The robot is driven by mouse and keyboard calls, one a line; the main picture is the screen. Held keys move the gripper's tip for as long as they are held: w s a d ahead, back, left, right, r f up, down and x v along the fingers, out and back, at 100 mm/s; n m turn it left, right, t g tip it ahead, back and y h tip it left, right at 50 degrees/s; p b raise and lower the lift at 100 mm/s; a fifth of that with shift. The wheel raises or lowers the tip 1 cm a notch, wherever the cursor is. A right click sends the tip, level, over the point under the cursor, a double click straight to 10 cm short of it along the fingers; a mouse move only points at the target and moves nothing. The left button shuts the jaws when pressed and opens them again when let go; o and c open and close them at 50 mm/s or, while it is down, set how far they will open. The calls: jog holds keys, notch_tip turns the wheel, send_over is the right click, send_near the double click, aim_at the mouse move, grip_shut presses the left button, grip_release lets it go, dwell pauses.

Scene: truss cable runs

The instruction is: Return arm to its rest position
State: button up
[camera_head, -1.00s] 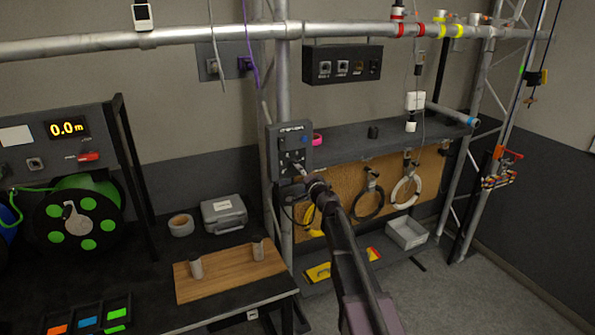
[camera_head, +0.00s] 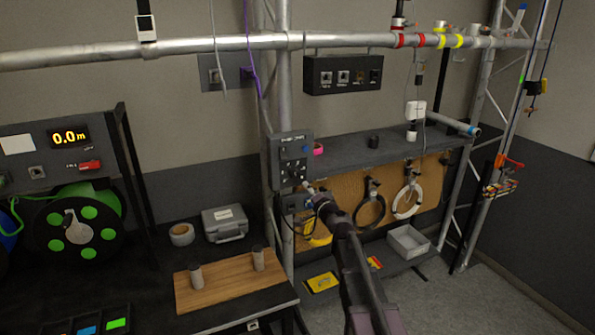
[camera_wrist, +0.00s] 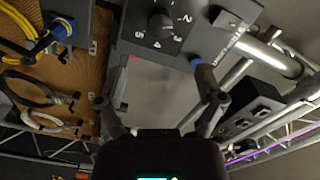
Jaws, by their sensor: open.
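My gripper (camera_wrist: 160,102) is open and empty in the wrist view, its two fingers spread below a grey box with a numbered rotary dial (camera_wrist: 160,22). In the head view my arm reaches up from the bottom, and my gripper (camera_head: 308,188) is small beside the lower right of the same grey control box (camera_head: 291,160), which is fixed to the upright truss pole. A gap shows between the fingertips and the box in the wrist view. Whether any part touches the box in the head view I cannot tell.
A pegboard (camera_head: 345,185) with hanging cable coils stands right of the box, under a dark shelf (camera_head: 380,150). A horizontal truss pipe (camera_head: 200,44) crosses above. A workbench with a wooden board (camera_head: 228,280), tape roll (camera_head: 182,234) and grey case (camera_head: 225,223) lies to the left.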

jog(key=s+a+f+n+g+y, duration=0.1)
jog(key=s+a+f+n+g, duration=0.1)
jog(key=s+f+n+g, duration=0.45)
jog(key=s+a+f+n+g, duration=0.2)
jog(key=s+a+f+g, duration=0.15)
jog(key=s, duration=0.55)
jog(key=s+d+f+g+h, duration=0.3)
jog(key=s+d+f, duration=0.1)
jog(key=s, duration=0.5)
jog(key=s+d+f+g+h, duration=0.4)
jog(key=s+d, duration=0.3)
jog(key=s, duration=0.1)
jog(key=shift+s+d+f+n, duration=0.2)
jog(key=shift+s+f+n, duration=0.05)
jog(key=shift+s+n, duration=0.15)
